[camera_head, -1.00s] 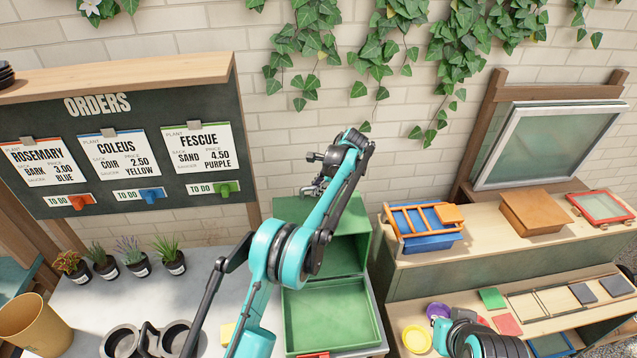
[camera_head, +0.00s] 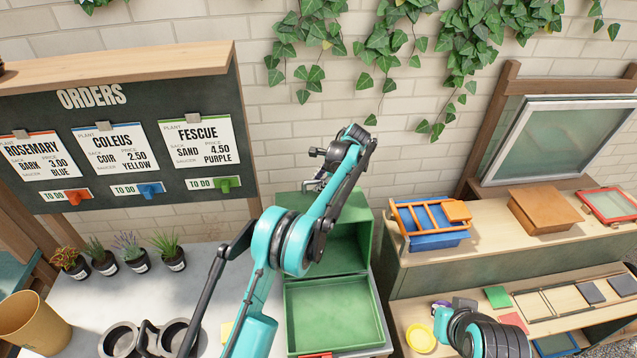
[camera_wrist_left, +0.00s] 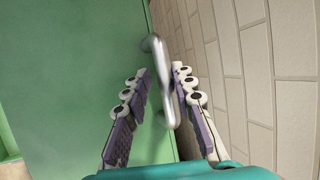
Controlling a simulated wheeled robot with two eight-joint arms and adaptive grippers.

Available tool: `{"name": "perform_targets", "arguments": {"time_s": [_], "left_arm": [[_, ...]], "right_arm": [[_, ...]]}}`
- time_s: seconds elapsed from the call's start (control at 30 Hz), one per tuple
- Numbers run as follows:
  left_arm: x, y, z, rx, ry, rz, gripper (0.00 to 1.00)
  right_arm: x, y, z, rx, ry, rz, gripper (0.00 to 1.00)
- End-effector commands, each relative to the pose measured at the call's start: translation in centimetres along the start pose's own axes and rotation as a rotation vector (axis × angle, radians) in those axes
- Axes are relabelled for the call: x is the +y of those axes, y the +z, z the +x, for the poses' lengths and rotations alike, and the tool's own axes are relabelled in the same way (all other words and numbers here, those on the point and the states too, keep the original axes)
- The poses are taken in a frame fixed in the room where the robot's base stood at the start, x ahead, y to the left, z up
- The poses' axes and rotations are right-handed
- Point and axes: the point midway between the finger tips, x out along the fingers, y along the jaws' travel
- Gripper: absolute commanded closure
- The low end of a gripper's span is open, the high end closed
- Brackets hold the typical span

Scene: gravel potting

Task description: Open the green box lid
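The green box (camera_head: 378,318) stands on the grey bench in the middle of the head view. Its lid (camera_head: 364,237) is raised upright at the back, and the green tray-like inside is exposed and empty. My left gripper (camera_head: 316,184) is at the top of the raised lid. In the left wrist view, the silver handle (camera_wrist_left: 163,85) on the green lid (camera_wrist_left: 85,75) runs between the fingers of my left gripper (camera_wrist_left: 163,72). The fingers are apart, with narrow gaps beside the handle. Part of my right arm shows at the lower right; its gripper is not visible.
Several small potted plants (camera_head: 137,258), dark round containers (camera_head: 120,338) and a tan pot (camera_head: 32,325) stand at left. The brick wall (camera_head: 290,130) is close behind the lid.

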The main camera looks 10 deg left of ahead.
Motion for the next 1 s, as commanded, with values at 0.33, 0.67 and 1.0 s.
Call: {"name": "perform_targets", "arguments": {"time_s": [0.33,0.67,1.0], "left_arm": [[0.1,-0.1,-0.8,0.000,0.001,0.000,0.76],[0.0,-0.1,-7.4,0.000,0.001,0.002,0.76],[0.0,-0.1,-11.8,0.000,0.000,0.001,0.76]], "right_arm": [[0.0,0.0,0.0,0.000,0.000,0.000,1.00],[0.0,0.0,0.0,0.000,0.000,0.000,1.00],[0.0,0.0,0.0,0.000,0.000,0.000,1.00]]}}
